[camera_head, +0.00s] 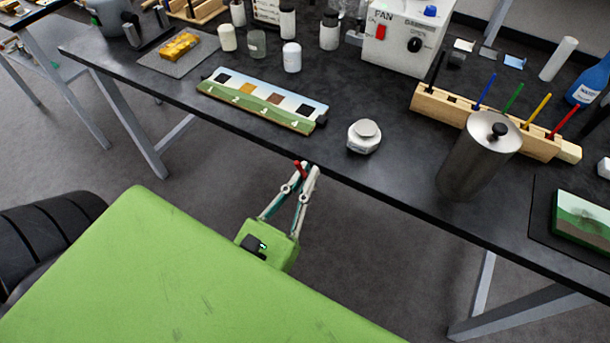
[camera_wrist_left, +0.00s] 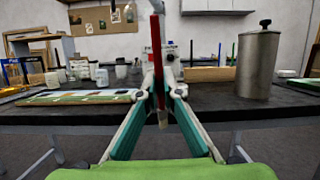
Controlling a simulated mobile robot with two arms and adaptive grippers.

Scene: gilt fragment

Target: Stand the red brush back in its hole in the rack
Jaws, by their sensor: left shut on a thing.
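My left gripper (camera_head: 307,170) is shut on a dark red brush (camera_wrist_left: 157,60), in front of the table edge. In the left wrist view the brush stands nearly upright between the fingertips (camera_wrist_left: 161,92), handle up and pale tip down. In the head view only its red end (camera_head: 299,167) shows clearly. The long wooden rack (camera_head: 468,114) stands on the table to the right, apart from the gripper. It holds black, blue (camera_head: 486,92), green (camera_head: 512,98) and yellow (camera_head: 537,110) sticks, and a red one (camera_head: 564,122) at its right end. My right gripper is not in view.
A tall metal canister (camera_head: 478,160) stands in front of the rack and hides part of it. The dark tabletop (camera_head: 400,165) between jar and canister is clear.

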